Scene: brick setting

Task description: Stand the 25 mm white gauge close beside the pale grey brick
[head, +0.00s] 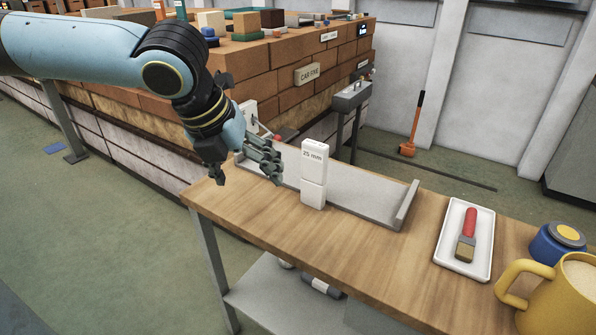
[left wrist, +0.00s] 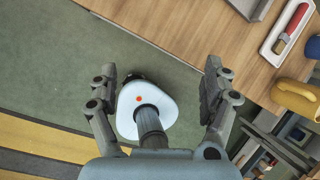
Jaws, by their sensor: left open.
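The white gauge (head: 314,158), marked "25 mm", stands upright on the wooden bench in the head view. A seam crosses it, and a white lower part (head: 313,193) sits directly below the marked part. I cannot tell whether that is one piece or two. I cannot make out a separate pale grey brick with certainty. My left gripper (head: 246,178) is left of the gauge, apart from it, with its fingers spread and nothing between them. The left wrist view also shows the open left gripper (left wrist: 159,70), over floor and a white base of mine. My right gripper is not in view.
A low grey metal fixture (head: 360,195) with a raised right end lies behind the gauge. A white tray (head: 449,262) holds a red-handled brush (head: 468,232). A blue tin (head: 556,246) and yellow mug (head: 560,300) stand at right. Bench front is clear.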

